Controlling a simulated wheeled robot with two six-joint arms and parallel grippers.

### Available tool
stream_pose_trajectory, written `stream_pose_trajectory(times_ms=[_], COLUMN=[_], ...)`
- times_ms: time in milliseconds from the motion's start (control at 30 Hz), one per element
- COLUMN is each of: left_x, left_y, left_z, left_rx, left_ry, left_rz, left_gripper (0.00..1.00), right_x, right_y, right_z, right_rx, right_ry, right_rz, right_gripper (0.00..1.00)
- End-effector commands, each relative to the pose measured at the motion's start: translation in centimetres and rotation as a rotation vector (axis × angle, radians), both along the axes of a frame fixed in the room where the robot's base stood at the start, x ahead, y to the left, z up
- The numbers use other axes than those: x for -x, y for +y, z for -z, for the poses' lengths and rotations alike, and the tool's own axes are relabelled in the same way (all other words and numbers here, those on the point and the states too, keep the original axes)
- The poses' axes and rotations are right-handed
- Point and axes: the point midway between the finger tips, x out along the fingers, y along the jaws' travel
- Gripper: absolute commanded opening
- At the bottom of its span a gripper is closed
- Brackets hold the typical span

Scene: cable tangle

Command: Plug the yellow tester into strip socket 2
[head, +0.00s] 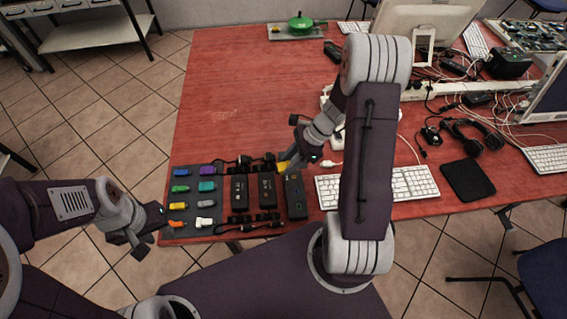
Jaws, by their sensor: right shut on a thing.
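The yellow tester (283,165) shows as a small yellow piece at the tip of my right gripper (289,161). My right gripper is shut on it, just above the back ends of the black boxes; the jaws are partly hidden by the wrist. My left gripper (154,230) is open and empty, off the table's front left corner. A long white strip (435,90) runs across the back right of the table. Its left part is hidden behind my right arm, and I cannot make out single sockets or which is socket 2.
A dark mat (190,217) holds several coloured small plugs. Several black boxes (239,191) and cables lie beside it. A white keyboard (414,182), black pad (468,180) and headphones (476,135) are at right. The red table (240,90) is clear at back left.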

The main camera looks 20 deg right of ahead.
Motion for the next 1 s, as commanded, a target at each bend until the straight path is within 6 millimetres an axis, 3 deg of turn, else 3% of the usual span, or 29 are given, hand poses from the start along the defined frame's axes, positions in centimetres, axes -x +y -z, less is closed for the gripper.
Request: stream_pose_trajectory(times_ms=[167,267,500,800,900,1000], left_x=[0.0,0.0,0.0,0.0,0.0,0.0], left_y=[0.0,0.0,0.0,0.0,0.0,0.0], left_z=[0.0,0.1,0.3,0.6,0.8,0.9], left_rx=[0.0,0.0,0.0,0.0,0.0,0.0], left_ry=[0.0,0.0,0.0,0.0,0.0,0.0], left_rz=[0.0,0.0,0.0,0.0,0.0,0.0], left_gripper=[0.36,0.36,0.36,0.36,0.36,0.36], right_x=[-2.6,-4.6,-11.1,-16.8,-18.5,-19.3], right_y=[-4.0,-7.5,-17.6,-25.6,-27.4,-28.0], right_z=[1.0,1.3,-0.1,-3.6,-4.7,-5.0], right_rx=[0.147,0.259,0.541,0.79,0.893,0.977], right_ry=[0.01,-0.011,-0.188,-0.422,-0.494,-0.547], right_rz=[-0.32,-0.567,-1.142,-1.388,-1.384,-1.364], right_gripper=[0.0,0.0,0.0,0.0,0.0,0.0])
